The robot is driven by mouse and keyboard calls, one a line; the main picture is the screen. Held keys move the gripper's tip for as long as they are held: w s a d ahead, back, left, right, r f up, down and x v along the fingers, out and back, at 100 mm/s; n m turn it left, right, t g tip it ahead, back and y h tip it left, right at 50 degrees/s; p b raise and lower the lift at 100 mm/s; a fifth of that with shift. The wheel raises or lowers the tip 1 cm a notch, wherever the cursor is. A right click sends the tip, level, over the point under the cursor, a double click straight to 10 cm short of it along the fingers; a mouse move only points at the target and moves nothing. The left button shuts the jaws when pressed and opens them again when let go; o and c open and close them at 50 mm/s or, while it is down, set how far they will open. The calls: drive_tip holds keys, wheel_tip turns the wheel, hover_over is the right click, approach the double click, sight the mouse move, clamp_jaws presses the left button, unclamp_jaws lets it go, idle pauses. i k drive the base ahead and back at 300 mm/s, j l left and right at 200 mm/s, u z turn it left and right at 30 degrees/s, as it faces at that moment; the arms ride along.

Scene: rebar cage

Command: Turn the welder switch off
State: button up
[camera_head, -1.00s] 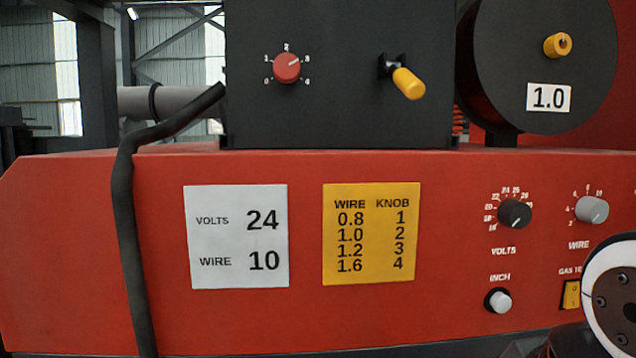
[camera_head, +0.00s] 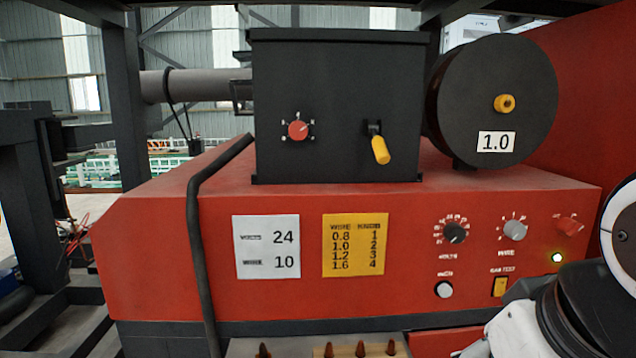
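The red welder (camera_head: 150,270) fills the middle of the head view. A red rotary switch (camera_head: 569,226) sits at the right end of its front panel. Parts of my white and black arm stand at the right edge and lower right, close to the panel in the picture. My gripper's fingers cannot be made out, so its distance from the switch does not show.
Left of the switch are the grey wire knob (camera_head: 515,230), the black volts knob (camera_head: 455,233), a white inch button (camera_head: 444,289) and a yellow gas test switch (camera_head: 500,287). A black feeder box (camera_head: 340,75) and wire spool (camera_head: 500,75) stand on top. A black cable (camera_head: 200,260) hangs in front.

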sight(566, 225)
drive_tip(key=z, duration=1.1)
